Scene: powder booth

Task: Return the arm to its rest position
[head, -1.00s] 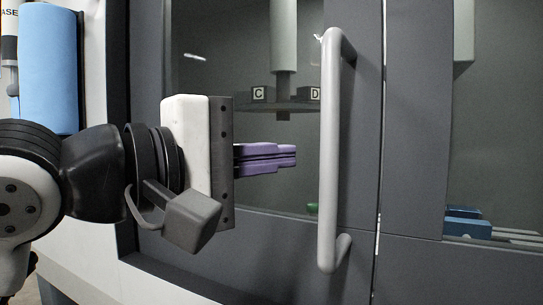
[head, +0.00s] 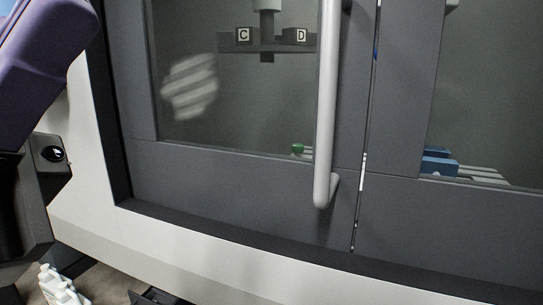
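A large purple and light-blue part of my arm fills the upper left corner of the head view, close to the camera, with dark parts below it. My gripper's fingertips do not show, so whether it is open or shut is hidden. The booth door (head: 240,180) is dark grey with a window, and its long grey vertical handle (head: 328,110) stands clear of my arm. The door looks closed.
Behind the glass are blocks marked C (head: 243,35) and D (head: 300,35), a green item (head: 297,149) and blue blocks (head: 439,164). White bottles (head: 58,288) stand low at left. The space before the door is clear.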

